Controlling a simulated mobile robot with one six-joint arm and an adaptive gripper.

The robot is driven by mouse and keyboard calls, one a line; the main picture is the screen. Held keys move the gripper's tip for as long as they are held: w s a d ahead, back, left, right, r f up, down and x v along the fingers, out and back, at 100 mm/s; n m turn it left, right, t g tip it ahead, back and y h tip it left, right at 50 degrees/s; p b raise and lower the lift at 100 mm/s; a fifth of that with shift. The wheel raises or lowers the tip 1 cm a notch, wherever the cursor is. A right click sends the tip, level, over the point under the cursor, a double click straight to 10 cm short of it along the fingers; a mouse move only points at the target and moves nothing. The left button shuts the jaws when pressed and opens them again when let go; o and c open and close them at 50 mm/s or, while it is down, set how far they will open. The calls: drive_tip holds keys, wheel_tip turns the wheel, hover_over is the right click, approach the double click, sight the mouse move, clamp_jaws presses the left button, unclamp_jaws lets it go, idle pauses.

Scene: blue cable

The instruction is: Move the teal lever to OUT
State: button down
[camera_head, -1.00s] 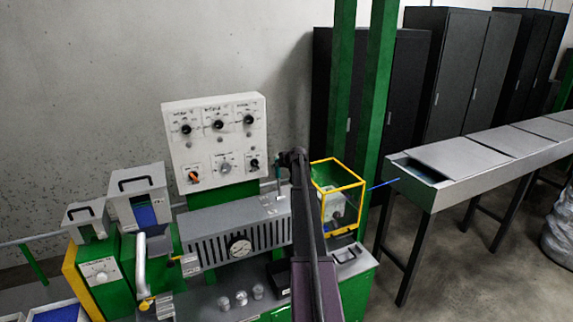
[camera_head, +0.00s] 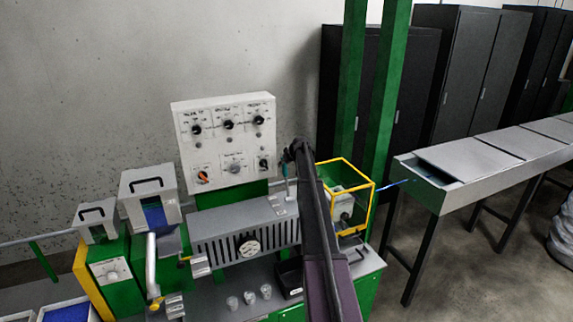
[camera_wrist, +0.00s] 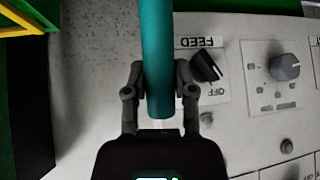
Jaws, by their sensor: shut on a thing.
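The teal lever (camera_wrist: 158,60) runs down from the top of the wrist view and ends between my fingers. My gripper (camera_wrist: 159,82) is shut on it, one finger against each side, near its end. In the head view the lever (camera_head: 286,184) is a thin teal rod standing nearly upright from a small plate on top of the grey slotted housing (camera_head: 215,238). My gripper (camera_head: 291,152) is at its upper end, partly hidden by my arm. The OUT marking cannot be read in either view.
A white control panel (camera_head: 247,142) with several knobs stands close behind the lever; a black FEED knob (camera_wrist: 205,66) is right beside my gripper. A yellow-framed guard box (camera_head: 362,200) is to the right. A blue cable (camera_head: 396,184) runs from it to the long trough (camera_head: 440,190).

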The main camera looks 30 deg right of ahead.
drive_tip(key=shift+d, duration=0.1)
drive_tip(key=shift+c, duration=2.2)
unclamp_jaws()
drive_tip(key=shift+w, duration=0.15)
